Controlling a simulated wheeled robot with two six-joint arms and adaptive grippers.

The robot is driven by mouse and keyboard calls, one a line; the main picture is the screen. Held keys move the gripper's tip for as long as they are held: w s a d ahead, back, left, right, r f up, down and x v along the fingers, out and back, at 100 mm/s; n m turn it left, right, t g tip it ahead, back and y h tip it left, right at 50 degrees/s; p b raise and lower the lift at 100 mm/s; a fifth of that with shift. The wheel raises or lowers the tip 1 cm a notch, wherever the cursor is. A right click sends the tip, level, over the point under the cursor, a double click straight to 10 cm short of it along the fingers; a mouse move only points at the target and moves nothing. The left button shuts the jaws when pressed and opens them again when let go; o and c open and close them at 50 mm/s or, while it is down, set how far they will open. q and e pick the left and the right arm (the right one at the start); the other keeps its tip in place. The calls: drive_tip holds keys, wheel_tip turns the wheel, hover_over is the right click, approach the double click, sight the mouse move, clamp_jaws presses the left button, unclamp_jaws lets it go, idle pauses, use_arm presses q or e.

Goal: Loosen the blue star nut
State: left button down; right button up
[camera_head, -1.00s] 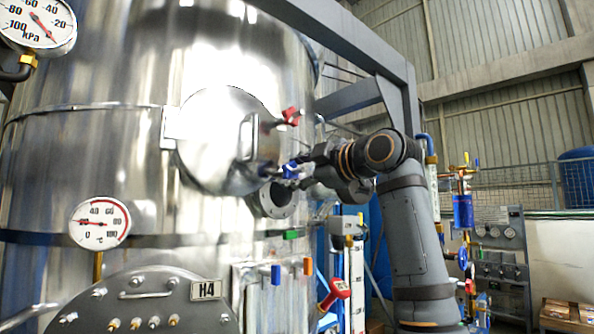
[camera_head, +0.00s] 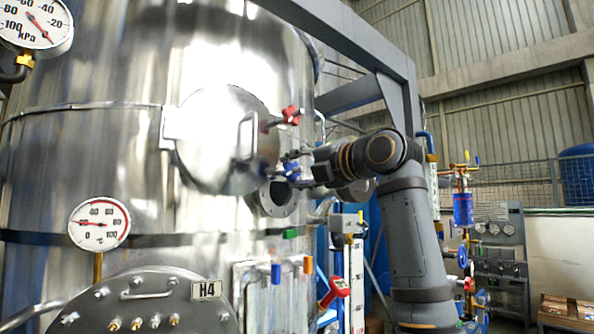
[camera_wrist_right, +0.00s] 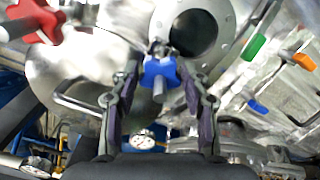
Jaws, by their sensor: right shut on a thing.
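The blue star nut (camera_head: 291,170) sits at the lower right edge of the round polished hatch door (camera_head: 215,145) on the big steel tank. My right gripper (camera_head: 296,172) reaches it from the right and is shut on it. In the right wrist view the blue star nut (camera_wrist_right: 159,72) lies between the two dark fingers of my right gripper (camera_wrist_right: 160,80), with its threaded stud pointing toward the camera. A red star nut (camera_head: 290,115) sits higher on the door's edge and also shows in the right wrist view (camera_wrist_right: 35,20). My left gripper is not in view.
A round flanged opening (camera_head: 276,196) lies just below the blue nut. The door has a bar handle (camera_head: 248,135). Green (camera_head: 290,234), blue (camera_head: 276,274) and orange (camera_head: 308,265) handles stick out lower on the tank. A grey steel frame (camera_head: 350,40) stands above my right arm.

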drive_tip(key=n, duration=0.4)
drive_tip(key=shift+f+n, duration=0.1)
drive_tip(key=shift+n, duration=1.4)
drive_tip(key=shift+a, duration=0.1)
drive_tip(key=o, duration=1.2)
drive_tip(key=shift+c, duration=0.2)
